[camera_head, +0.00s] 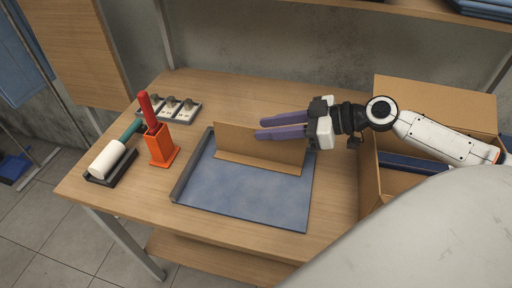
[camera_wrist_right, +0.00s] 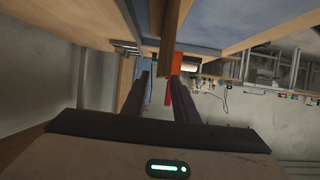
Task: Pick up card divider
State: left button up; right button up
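The card divider (camera_head: 240,150) is a brown cardboard panel standing upright on a blue mat (camera_head: 250,194), with a narrow foot along its front. My right gripper (camera_head: 258,129) comes in from the right at the divider's top edge. Its two purple fingers are apart; the nearer one passes in front of the panel and the farther one lies behind its top edge. In the right wrist view the fingers (camera_wrist_right: 160,80) show a gap, with the brown panel (camera_wrist_right: 168,40) at the gap. I cannot tell whether either finger touches it. My left gripper is out of view.
A cardboard box (camera_head: 368,165) with blue contents stands at the right under my arm. An orange holder (camera_head: 161,147) with a red-handled tool, a white roller (camera_head: 107,160) and a tray of small knobs (camera_head: 180,110) stand at the left. The wooden table (camera_head: 225,90) is clear behind the mat.

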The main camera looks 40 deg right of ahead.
aim_at(251, 129)
jog(key=b+x, duration=0.3)
jog(key=shift+w+f, duration=0.25)
jog(key=shift+w, duration=0.05)
jog(key=shift+w+a+r, duration=0.1)
jog(key=shift+w+a, duration=0.15)
jog(key=shift+w+a+f+b, duration=0.2)
jog(key=shift+w+a+b, duration=0.1)
jog(key=shift+w+a, duration=0.1)
grip_shut()
